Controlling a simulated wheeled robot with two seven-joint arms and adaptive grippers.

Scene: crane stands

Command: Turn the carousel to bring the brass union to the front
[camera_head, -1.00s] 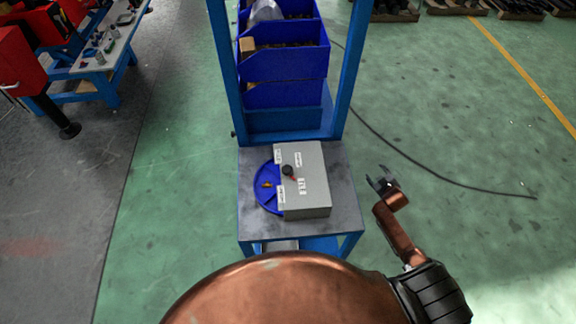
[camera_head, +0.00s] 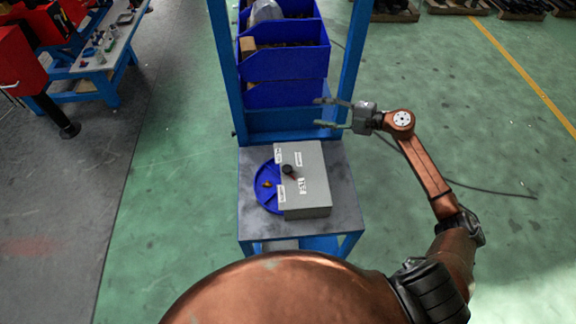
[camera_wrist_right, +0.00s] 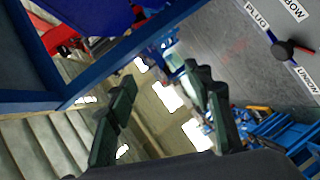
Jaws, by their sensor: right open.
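The carousel (camera_head: 262,199) is a blue round tray on the grey-topped stand, mostly hidden under a grey box cover (camera_head: 311,203). A small brass-coloured part (camera_head: 267,184) lies on its exposed left side; I cannot tell which fitting it is. A black knob (camera_head: 288,169) with a red pointer sits on the cover, its pointer toward the lower right. In the right wrist view the knob (camera_wrist_right: 283,50) stands among labels PLUG, ELBOW and UNION. My right gripper (camera_head: 321,112) is open and empty, beyond and right of the cover, apart from it; its fingers (camera_wrist_right: 163,90) show in the wrist view.
Blue bins (camera_head: 288,95) stand behind the stand top (camera_head: 345,205), between blue frame posts (camera_head: 349,75). A dark cable (camera_head: 470,188) lies on the green floor at right. A blue workbench (camera_head: 105,85) is at far left.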

